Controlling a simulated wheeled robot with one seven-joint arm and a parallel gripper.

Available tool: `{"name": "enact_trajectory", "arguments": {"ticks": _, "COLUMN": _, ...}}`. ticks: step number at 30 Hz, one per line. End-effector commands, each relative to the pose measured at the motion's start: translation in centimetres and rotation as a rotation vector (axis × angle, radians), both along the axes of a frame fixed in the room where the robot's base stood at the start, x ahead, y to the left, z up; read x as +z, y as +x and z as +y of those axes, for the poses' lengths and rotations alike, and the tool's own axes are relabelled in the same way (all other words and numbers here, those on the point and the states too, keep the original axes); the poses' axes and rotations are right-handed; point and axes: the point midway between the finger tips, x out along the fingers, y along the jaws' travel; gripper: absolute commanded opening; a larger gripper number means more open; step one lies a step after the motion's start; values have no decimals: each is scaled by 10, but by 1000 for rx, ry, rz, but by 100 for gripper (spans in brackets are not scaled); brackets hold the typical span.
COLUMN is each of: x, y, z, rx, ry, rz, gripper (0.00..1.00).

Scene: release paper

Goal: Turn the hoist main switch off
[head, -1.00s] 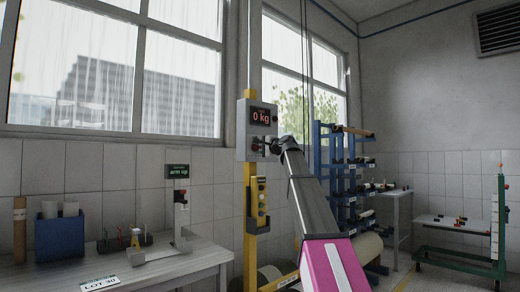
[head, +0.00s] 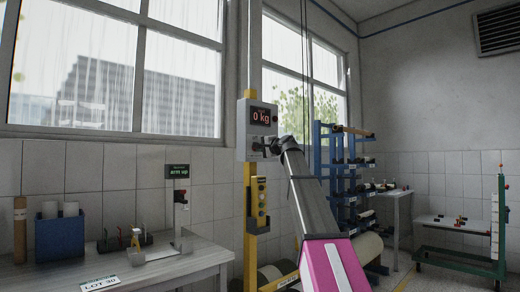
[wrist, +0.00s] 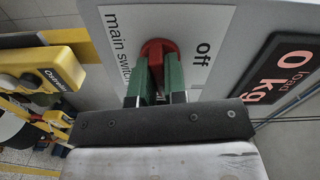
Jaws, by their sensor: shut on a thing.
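The hoist control box (head: 243,128) is a grey box on a yellow post, with a red "0 kg" load display. In the wrist view its white plate (wrist: 118,14) reads "main switch" and "off". The red main switch knob (wrist: 158,47) sits on that plate. My gripper (wrist: 159,82) has its green fingers on either side of the knob and is shut on it. In the head view my gripper (head: 262,147) meets the lower front of the box, and the knob is mostly hidden there. I cannot tell which way the knob points.
A yellow pendant (head: 258,202) hangs on the post below the box; it also shows in the wrist view (wrist: 40,70). A workbench (head: 205,256) stands at left. A blue rack with rolls (head: 345,170) stands behind my arm, and a green-framed bench (head: 455,257) at right.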

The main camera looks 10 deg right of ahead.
Motion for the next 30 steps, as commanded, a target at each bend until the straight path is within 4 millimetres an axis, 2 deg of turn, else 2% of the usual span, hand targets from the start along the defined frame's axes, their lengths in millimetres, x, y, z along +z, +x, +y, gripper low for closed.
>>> {"name": "enact_trajectory", "arguments": {"ticks": 30, "x": -1, "y": -1, "z": 0, "rx": 1, "ry": -775, "rz": -560, "gripper": 0}}
